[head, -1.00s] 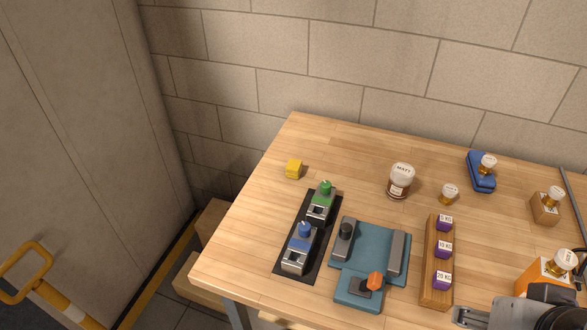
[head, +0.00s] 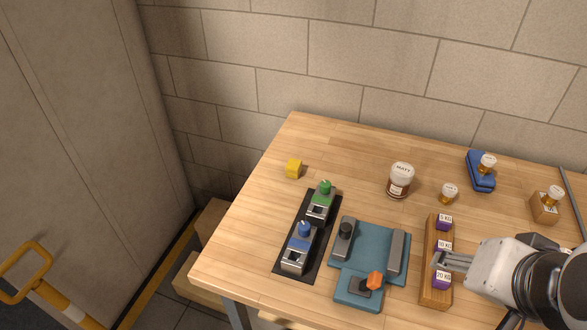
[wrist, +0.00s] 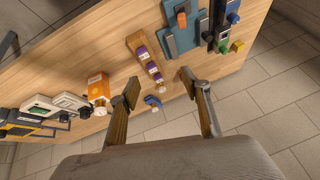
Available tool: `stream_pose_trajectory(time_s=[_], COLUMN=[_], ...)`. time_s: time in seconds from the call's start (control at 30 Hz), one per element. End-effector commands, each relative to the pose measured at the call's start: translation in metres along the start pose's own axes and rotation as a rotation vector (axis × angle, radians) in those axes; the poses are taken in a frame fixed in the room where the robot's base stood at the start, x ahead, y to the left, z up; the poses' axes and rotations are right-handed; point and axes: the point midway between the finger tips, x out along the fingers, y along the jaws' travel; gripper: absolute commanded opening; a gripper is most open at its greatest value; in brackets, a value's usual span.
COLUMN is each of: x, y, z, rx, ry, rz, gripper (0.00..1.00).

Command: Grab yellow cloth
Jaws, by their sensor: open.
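A small yellow block-like piece (head: 294,169) sits near the table's far left corner; I cannot tell whether it is a folded cloth. It also shows in the wrist view (wrist: 237,46), to the right beyond the fingers. No other yellow cloth shows clearly. My gripper (head: 440,261) is at the right in the head view, over or beside the wooden weight rack, well apart from the yellow piece. In the wrist view my gripper (wrist: 159,88) has its two fingers spread wide with nothing between them.
The wooden rack (head: 432,293) holds purple weights. A teal fixture (head: 379,240) and a black strip (head: 283,268) with green-topped and blue-topped devices lie between my gripper and the yellow piece. A labelled jar (head: 401,181) stands behind. The table is clear around the yellow piece.

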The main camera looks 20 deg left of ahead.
Motion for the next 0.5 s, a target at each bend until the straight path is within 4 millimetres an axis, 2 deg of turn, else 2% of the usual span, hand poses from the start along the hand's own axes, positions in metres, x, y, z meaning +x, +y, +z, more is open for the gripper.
stream_pose_trajectory(time_s=[0.2, 0.5], x=[0.022, 0.054], y=[-0.047, -0.11], z=[-0.04, -0.088], rx=[0.213, 0.532], ry=[0.028, 0.041], rz=[-0.103, -0.233], gripper=[0.47, 0.47])
